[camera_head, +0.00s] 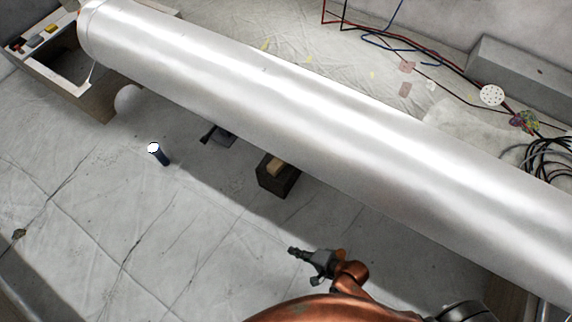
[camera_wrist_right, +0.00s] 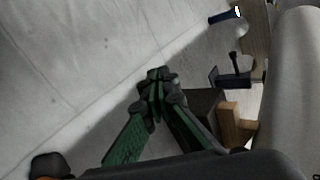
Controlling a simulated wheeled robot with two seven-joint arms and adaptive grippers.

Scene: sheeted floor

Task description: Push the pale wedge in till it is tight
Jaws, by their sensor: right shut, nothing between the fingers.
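The pale wedge (camera_head: 277,166) sits on a dark block (camera_head: 273,183) under the near side of a long white cylinder (camera_head: 310,105). In the right wrist view the wedge (camera_wrist_right: 231,128) shows as light wood beside the dark block (camera_wrist_right: 203,103), close to the cylinder (camera_wrist_right: 293,90). My right gripper (camera_head: 294,251) is shut and empty, in front of the block and apart from it. Its closed fingertips show in the right wrist view (camera_wrist_right: 157,78), left of the block. How tightly the wedge sits cannot be told. My left gripper is not in view.
A dark tool (camera_head: 218,135) lies by the cylinder, left of the block. A tray (camera_head: 40,45) is at far left. Cables (camera_head: 550,158) lie at right. The sheeted floor at left is mostly clear.

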